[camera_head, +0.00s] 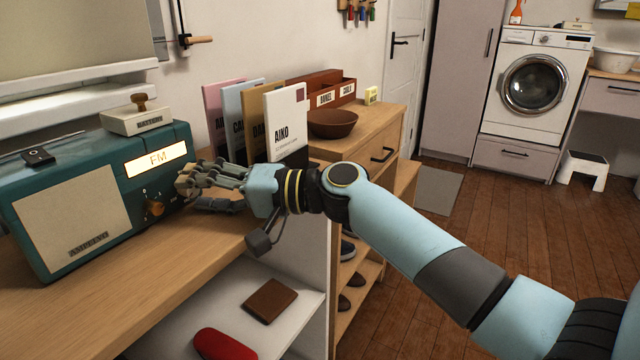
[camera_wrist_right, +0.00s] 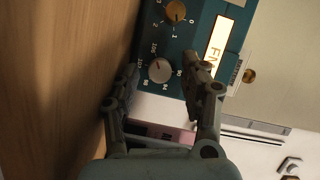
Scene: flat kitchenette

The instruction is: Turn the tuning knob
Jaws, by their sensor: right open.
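The teal radio (camera_head: 85,215) stands on the wooden counter, with a lit FM display (camera_head: 156,159). In the right wrist view, the silver tuning knob (camera_wrist_right: 160,70) sits on the radio's front, ringed by frequency numbers. My right gripper (camera_wrist_right: 160,82) is open, one finger on each side of the tuning knob in that view; I cannot tell whether they touch it. In the head view my right gripper (camera_head: 190,192) is at the right end of the radio's front, covering most of that knob. An orange-gold knob (camera_head: 155,208) numbered from 0 is beside it. My left gripper is not in view.
Upright folders (camera_head: 287,120) stand close behind my right gripper, with a brown bowl (camera_head: 332,123) to their right. A box labelled battery (camera_head: 136,119) sits on the radio. A lower shelf holds a red case (camera_head: 222,345) and a brown book (camera_head: 270,300).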

